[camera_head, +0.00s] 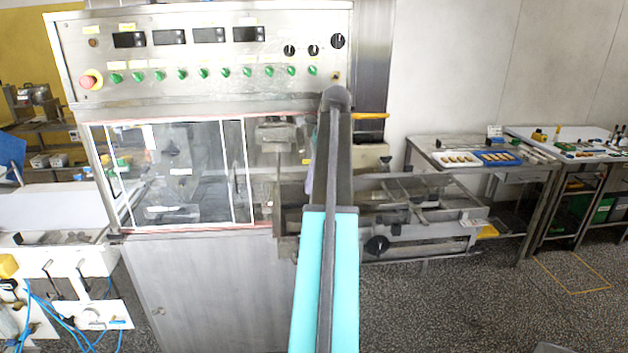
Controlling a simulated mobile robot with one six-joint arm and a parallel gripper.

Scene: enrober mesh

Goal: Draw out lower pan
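The enrober (190,180) is a steel machine with a control panel on top and a clear-windowed chamber below. Its steel conveyor frame (440,225) extends to the right, with a black knob (377,245) on its side. I cannot make out the lower pan for certain; the low area under the chamber and conveyor is partly covered by my arm. My teal and grey arm (330,270) rises through the middle, in front of the machine. My gripper cannot be made out; it seems hidden behind the arm.
A steel table (480,146) with trays of small pieces stands at the right, with another table (570,130) beside it. At lower left is a white unit (75,280) with blue hoses.

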